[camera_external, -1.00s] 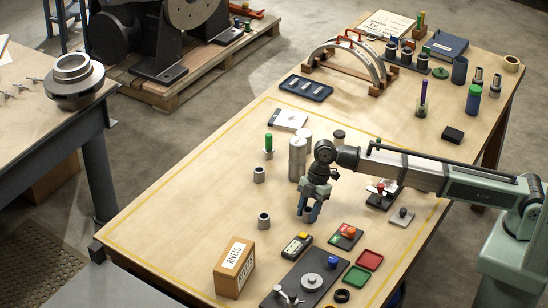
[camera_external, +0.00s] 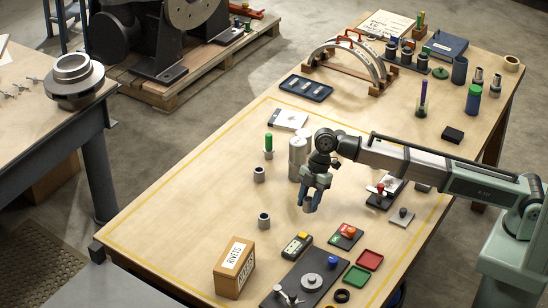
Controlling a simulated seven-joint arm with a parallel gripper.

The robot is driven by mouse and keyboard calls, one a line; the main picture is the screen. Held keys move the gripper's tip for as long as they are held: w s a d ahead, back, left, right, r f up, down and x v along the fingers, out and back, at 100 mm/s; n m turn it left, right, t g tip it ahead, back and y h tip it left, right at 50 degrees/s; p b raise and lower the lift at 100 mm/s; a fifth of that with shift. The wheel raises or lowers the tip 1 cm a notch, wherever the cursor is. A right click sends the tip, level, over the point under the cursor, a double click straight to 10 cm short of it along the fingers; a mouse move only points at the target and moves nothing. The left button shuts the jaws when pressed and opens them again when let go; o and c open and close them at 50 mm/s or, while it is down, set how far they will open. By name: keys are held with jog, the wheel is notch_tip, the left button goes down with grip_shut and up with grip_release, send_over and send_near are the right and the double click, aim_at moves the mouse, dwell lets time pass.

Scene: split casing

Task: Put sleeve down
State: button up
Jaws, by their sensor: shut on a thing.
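My gripper (camera_external: 309,207) points down over the middle of the table (camera_external: 190,215). It is shut on a small grey metal sleeve (camera_external: 308,208), which is partly hidden by the fingers. I cannot tell whether the sleeve touches the table or hangs just above it. Two similar sleeves stand upright on the table to the left: one further back (camera_external: 259,174) and one nearer the front (camera_external: 263,220).
Metal cylinders (camera_external: 297,158) stand close behind my gripper. In front are a yellow-topped meter (camera_external: 297,246), a rivets box (camera_external: 234,268) and a dark plate (camera_external: 304,280). A red-handled stamp (camera_external: 380,190) stands to the right. The table left of the sleeves is clear.

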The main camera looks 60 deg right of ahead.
jog(key=s+a+r+n, duration=0.2)
jog(key=s+a+r, duration=0.2)
jog(key=a+r, duration=0.45)
notch_tip(320, 180, up, 8)
jog(key=m, duration=0.1)
send_over(231, 259)
jog(key=d, duration=0.2)
jog(key=shift+a+f, duration=0.2)
jog(key=shift+f, duration=4.55)
jog(key=shift+f, duration=0.1)
jog(key=o, duration=1.2)
